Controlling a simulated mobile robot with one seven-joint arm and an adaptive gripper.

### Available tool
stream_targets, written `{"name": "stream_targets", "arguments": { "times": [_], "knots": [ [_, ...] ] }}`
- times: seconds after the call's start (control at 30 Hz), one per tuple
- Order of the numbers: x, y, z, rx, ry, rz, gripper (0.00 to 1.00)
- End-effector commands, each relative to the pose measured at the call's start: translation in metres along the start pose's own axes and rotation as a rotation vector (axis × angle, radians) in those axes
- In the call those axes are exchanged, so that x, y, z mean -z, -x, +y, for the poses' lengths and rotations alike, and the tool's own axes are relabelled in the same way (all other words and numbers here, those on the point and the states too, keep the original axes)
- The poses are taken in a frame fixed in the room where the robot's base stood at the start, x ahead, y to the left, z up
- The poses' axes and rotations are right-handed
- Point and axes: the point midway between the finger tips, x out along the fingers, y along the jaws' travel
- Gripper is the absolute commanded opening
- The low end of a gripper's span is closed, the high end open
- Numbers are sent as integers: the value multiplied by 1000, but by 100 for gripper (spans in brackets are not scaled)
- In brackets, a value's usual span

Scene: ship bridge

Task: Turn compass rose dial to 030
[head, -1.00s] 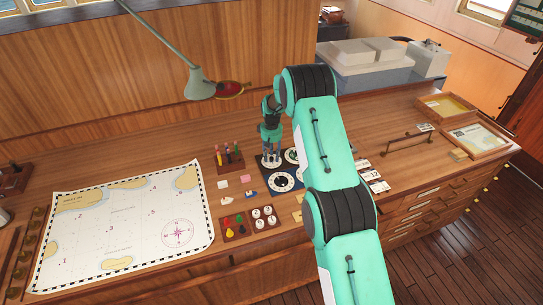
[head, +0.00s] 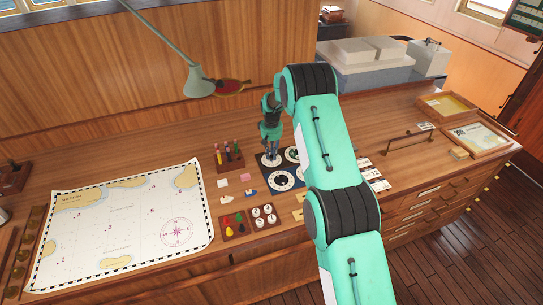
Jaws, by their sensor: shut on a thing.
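A dark blue panel (head: 264,171) with several white round dials lies on the wooden desk in the head view. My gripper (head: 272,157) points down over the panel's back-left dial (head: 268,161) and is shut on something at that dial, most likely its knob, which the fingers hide. A front dial (head: 282,180) with a dark centre is in plain view. Another dial (head: 292,154) at the back right is partly covered by my arm. The dial markings are too small to read, so I cannot tell which one is the compass rose or its heading.
A chart (head: 120,220) covers the desk's left. A pen rack (head: 229,157) stands just left of the panel. Small boats (head: 250,193) and a tray of round white pieces (head: 264,216) lie in front. A lamp (head: 199,82) hangs behind. Cards (head: 375,179) lie right of my arm.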

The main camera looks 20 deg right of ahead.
Motion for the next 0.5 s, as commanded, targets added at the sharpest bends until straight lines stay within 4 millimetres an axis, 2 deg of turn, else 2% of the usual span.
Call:
{"name": "stream_targets", "arguments": {
  "times": [0.5],
  "knots": [
    [1, -1, 0, 0, -450, 2, 0]
  ]
}}
